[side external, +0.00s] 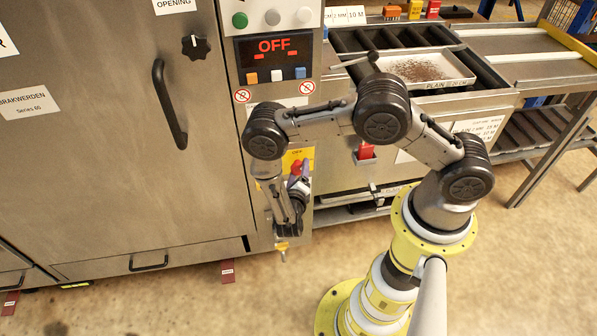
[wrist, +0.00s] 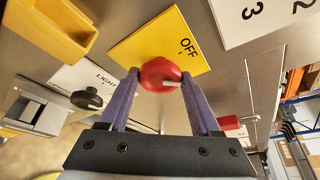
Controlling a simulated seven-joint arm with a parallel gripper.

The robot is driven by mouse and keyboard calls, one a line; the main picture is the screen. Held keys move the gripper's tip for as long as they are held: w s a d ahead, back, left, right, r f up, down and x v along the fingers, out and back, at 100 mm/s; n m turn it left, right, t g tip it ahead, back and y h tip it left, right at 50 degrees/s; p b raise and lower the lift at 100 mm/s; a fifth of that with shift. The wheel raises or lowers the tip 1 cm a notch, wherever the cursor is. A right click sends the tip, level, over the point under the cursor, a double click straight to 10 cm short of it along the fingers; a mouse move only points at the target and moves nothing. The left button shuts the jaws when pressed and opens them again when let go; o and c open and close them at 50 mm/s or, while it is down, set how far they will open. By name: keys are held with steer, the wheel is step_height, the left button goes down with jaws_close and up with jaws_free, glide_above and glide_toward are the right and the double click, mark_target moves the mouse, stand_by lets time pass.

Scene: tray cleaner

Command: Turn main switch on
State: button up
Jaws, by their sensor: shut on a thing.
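The main switch is a red knob (wrist: 160,75) on a yellow plate (wrist: 135,45) marked OFF, seen in the wrist view. In the side external view the red knob (side external: 297,167) shows low on the machine's front panel, partly hidden by my gripper. My gripper (wrist: 160,85) has its two purple fingers on either side of the knob and is shut on it. In the side external view my gripper (side external: 299,180) is at the panel. The display (side external: 273,52) reads OFF in red.
A black knob (wrist: 87,98) and a yellow box-like part (wrist: 50,30) are left of the switch in the wrist view. A red part (wrist: 228,123) is to the right. A tray (side external: 430,80) of dark grains sits on the conveyor.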

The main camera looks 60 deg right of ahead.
steer(key=m+t+y, duration=0.1)
steer(key=m+y, duration=0.1)
steer(key=m, duration=0.2)
steer(key=shift+s+d+r, duration=0.1)
steer(key=shift+m+t+y, duration=0.7)
steer(key=shift+m+y, duration=0.4)
steer(key=shift+m, duration=0.4)
steer(key=o, duration=1.3)
steer(key=shift+o, duration=0.2)
steer(key=v, duration=1.4)
steer(key=shift+d, duration=0.2)
